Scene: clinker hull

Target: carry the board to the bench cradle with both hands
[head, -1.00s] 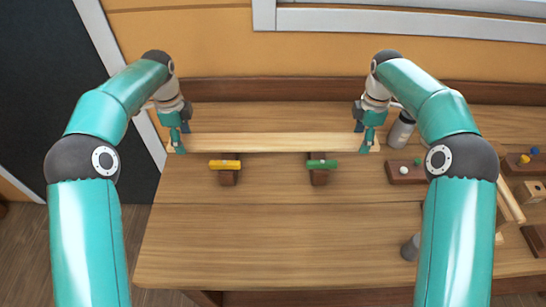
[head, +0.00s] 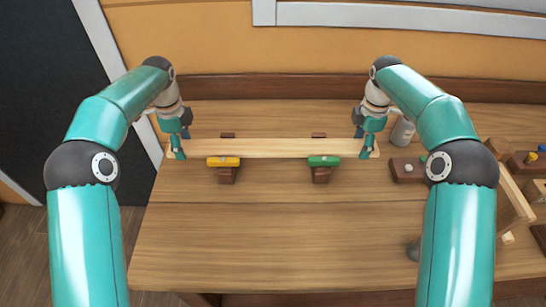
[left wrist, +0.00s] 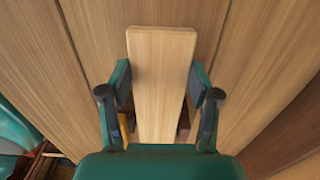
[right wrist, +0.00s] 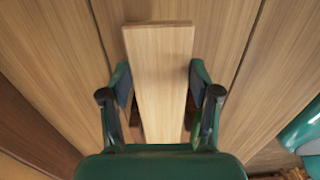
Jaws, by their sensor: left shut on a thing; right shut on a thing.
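The board (head: 265,148) is a long pale plank, level and running left to right across the bench (head: 300,230). My left gripper (head: 178,146) is shut on its left end and my right gripper (head: 366,146) on its right end. The wrist views show the fingers on either side of the board, (left wrist: 160,85) and (right wrist: 160,85). The bench cradle has two brown supports, one with a yellow block (head: 223,162) and one with a green block (head: 323,161). The board crosses over both supports, which show in front and behind. I cannot tell whether it touches them.
A grey-white bottle (head: 402,132) stands beyond my right arm. A small brown tray (head: 408,172) and other pieces with coloured pegs (head: 525,160) lie at the right. The bench front is clear. A back ledge (head: 270,88) and wall stand behind.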

